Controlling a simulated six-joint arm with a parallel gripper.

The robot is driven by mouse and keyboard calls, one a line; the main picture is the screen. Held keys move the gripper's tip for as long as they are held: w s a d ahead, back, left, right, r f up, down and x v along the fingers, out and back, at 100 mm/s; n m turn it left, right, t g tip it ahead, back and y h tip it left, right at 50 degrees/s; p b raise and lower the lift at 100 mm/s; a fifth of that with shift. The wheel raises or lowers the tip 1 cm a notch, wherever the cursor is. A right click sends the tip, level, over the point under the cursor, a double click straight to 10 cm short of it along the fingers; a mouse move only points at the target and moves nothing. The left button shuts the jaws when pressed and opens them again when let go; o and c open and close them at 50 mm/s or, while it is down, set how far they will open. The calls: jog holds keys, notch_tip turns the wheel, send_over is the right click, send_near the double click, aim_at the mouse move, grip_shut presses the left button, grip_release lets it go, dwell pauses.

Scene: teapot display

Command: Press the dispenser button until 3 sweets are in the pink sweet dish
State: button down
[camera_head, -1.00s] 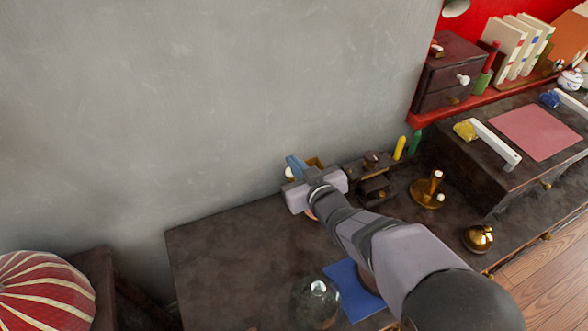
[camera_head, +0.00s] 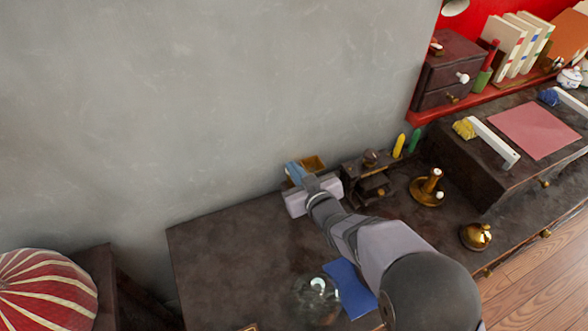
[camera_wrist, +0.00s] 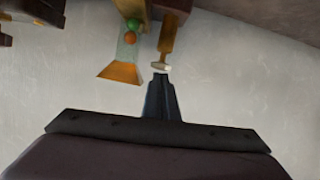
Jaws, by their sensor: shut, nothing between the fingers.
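In the wrist view, my gripper (camera_wrist: 160,80) is shut and empty. Its tips are just at a pale disc (camera_wrist: 160,66) on the end of a wooden rod, which looks like the dispenser button; I cannot tell whether they touch. Beside it, left in the picture, is the dispenser's clear tube (camera_wrist: 128,48) with a green sweet (camera_wrist: 132,25) and an orange sweet (camera_wrist: 130,38), above a flared wooden chute (camera_wrist: 120,72). In the head view, my gripper's body (camera_head: 312,197) is by the wall and hides much of the dispenser. I cannot make out the pink sweet dish.
Dark wooden fittings (camera_head: 369,180) and a brass candlestick-like piece (camera_head: 428,188) stand right of my gripper. A glass jar (camera_head: 318,292) and a blue sheet (camera_head: 350,288) lie near my arm. The dark tabletop (camera_head: 225,250) is clear at left.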

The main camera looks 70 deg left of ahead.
notch_tip(320, 180, down, 2)
jog(key=shift+f+b, duration=0.1)
jog(key=shift+b, duration=0.85)
jog(key=shift+d+f, duration=0.15)
jog(key=shift+f, duration=0.05)
notch_tip(320, 180, up, 6)
jog(key=f+p, duration=0.1)
jog(key=p, duration=0.2)
jog(key=b+v, duration=0.2)
jog(key=v, duration=0.7)
jog(key=shift+s+d+r, duration=0.15)
jog(key=shift+s, duration=0.05)
jog(key=shift+r+b, duration=0.1)
jog(key=shift+b, duration=0.25)
dwell(0.3)
